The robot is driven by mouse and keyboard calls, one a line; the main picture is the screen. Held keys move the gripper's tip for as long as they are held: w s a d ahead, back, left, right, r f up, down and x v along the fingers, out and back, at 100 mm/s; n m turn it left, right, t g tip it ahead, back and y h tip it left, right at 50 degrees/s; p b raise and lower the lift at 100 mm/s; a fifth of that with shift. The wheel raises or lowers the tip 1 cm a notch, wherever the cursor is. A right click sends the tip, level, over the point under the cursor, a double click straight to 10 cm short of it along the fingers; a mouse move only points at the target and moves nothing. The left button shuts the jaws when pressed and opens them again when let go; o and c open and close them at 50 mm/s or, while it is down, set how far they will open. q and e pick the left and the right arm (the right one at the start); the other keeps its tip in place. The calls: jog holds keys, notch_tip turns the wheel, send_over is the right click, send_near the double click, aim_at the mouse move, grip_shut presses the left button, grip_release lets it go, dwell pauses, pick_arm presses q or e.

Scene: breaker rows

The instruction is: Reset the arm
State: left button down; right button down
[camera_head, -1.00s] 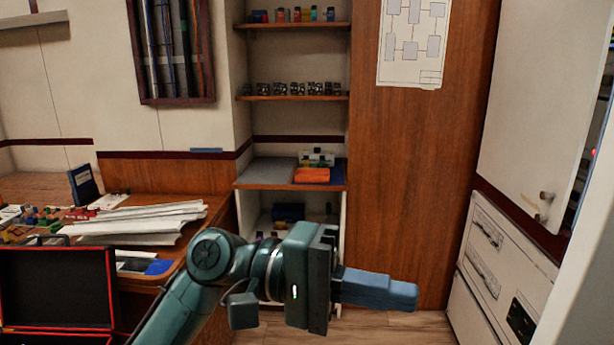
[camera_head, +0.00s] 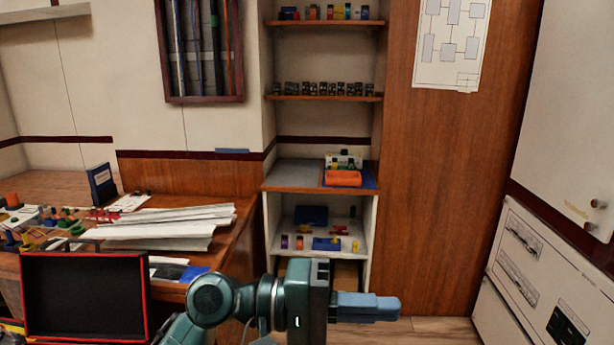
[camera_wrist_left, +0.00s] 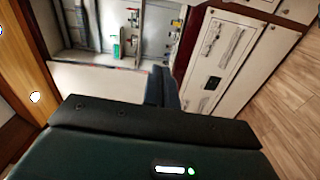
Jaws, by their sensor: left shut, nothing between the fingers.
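My left arm comes in from the bottom of the head view. Its left gripper (camera_head: 386,308) points to the right with its blue fingers together, empty, in front of the wooden panel and above the floor. In the left wrist view the blue fingers (camera_wrist_left: 160,88) show beyond the dark gripper body, with nothing between them. My right gripper is not in view.
A desk with papers (camera_head: 165,225) and an open red-edged black case (camera_head: 84,297) stands at left. Shelves (camera_head: 322,97) hold small parts. A white cabinet (camera_head: 530,270) stands at right. The left wrist view shows an open electrical cabinet (camera_wrist_left: 112,40). Floor (camera_head: 445,328) is clear.

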pick_arm(q)
jog(key=w+a+f+n+t+y, duration=0.1)
jog(key=a+f+t+y, duration=0.15)
jog(key=f, duration=0.45)
jog(key=w+a+f+n+t+y+p, duration=0.1)
jog(key=a+f+n+t+y, duration=0.2)
jog(key=f, duration=0.4)
jog(key=w+a+f+t+y, duration=0.1)
jog(key=w+a+f+t, duration=0.15)
jog(key=f+t, duration=0.35)
jog(key=s+a+f+m+y, duration=0.5)
jog(key=s+a+f+y, duration=0.3)
jog(key=s+a+f, duration=0.5)
jog(key=shift+s+a+f+p, duration=0.25)
jog(key=shift+a+f+p, duration=0.15)
jog(key=shift+a+f, duration=0.3)
jog(key=shift+d+f, duration=0.1)
jog(key=shift+d, duration=0.15)
